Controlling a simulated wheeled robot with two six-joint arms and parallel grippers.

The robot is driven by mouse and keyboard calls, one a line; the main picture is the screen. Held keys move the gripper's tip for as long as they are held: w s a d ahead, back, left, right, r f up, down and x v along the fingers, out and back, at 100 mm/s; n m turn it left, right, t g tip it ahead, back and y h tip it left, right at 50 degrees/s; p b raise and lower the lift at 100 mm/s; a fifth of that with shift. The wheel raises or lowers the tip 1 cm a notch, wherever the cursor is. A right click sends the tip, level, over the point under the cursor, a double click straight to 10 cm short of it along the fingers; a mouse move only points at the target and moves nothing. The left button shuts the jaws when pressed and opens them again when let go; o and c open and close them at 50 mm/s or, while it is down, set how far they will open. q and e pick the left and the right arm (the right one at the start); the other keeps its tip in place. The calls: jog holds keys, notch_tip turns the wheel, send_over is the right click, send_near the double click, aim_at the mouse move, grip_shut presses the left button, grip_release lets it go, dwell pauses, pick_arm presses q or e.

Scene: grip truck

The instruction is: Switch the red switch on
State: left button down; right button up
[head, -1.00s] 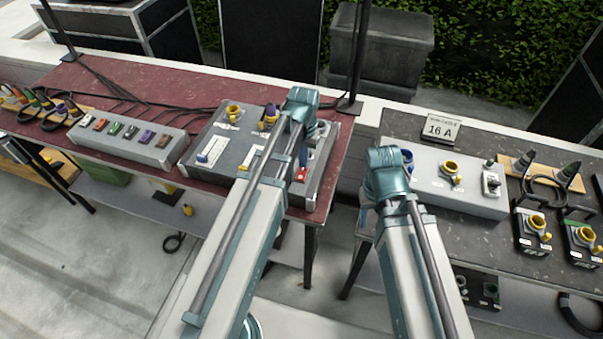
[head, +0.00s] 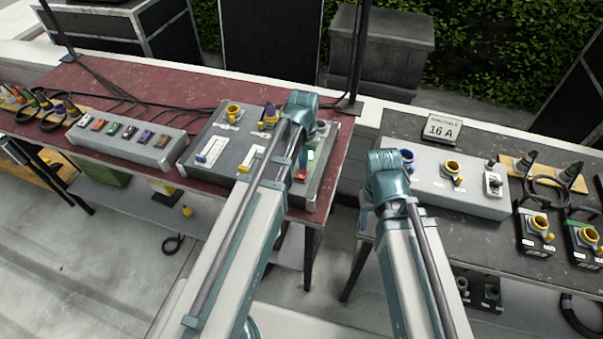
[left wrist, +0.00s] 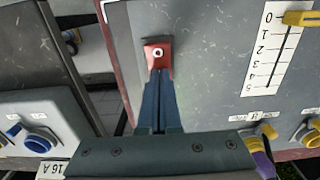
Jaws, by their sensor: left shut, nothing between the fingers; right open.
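The red switch (head: 301,175) is at the near right corner of the grey control panel (head: 229,155) on the dark red table. In the left wrist view the red switch (left wrist: 158,54) has a pale round mark on its face. My left gripper (left wrist: 159,75) is shut and empty, its blue fingertips at the lower edge of the switch; I cannot tell whether they touch it.
The panel carries a slider with a numbered scale (left wrist: 274,48) and yellow and purple connectors. A green patch (head: 310,155) shows beside my left arm. A grey box of coloured switches (head: 128,137) stands left. Right are a grey socket box (head: 430,193) and a "16 A" sign (head: 441,129).

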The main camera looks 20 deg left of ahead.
pick_arm(q)
notch_tip(320, 180, up, 7)
jog(key=p, duration=0.7)
jog(key=shift+s+d, duration=0.15)
jog(key=s+d+f+m+y+b, duration=0.1)
jog(key=s+d+f+m+b, duration=0.2)
jog(key=s+d, duration=0.7)
jog(key=s, duration=0.4)
jog(key=shift+f+b, duration=0.25)
jog(key=shift+b, duration=0.15)
